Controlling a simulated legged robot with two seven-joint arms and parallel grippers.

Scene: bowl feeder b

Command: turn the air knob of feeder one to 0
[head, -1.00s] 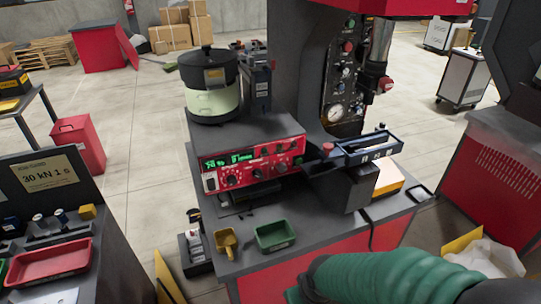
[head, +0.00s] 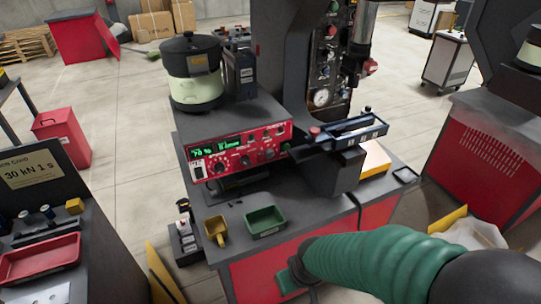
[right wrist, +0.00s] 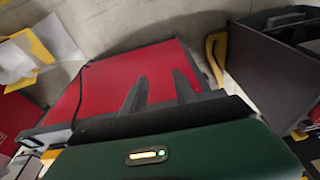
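The red feeder control panel (head: 240,150) sits on the front of a grey housing, under the bowl feeder (head: 192,72). It has a green-lit display (head: 218,147), a light switch at its left end and several small black knobs (head: 246,160). The knob labels and pointer positions are too small to read. My right arm comes in from the lower right in a green sleeve; its gripper (head: 292,278) is low in front of the bench, well below the panel. In the right wrist view the two fingers (right wrist: 160,88) stand apart with nothing between them. My left gripper is not in view.
A green tray (head: 264,221) and a yellow scoop (head: 216,230) lie on the bench below the panel. A linear track (head: 350,134) juts out to the panel's right. A side bench with a red tray (head: 40,258) stands at left. Space before the panel is clear.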

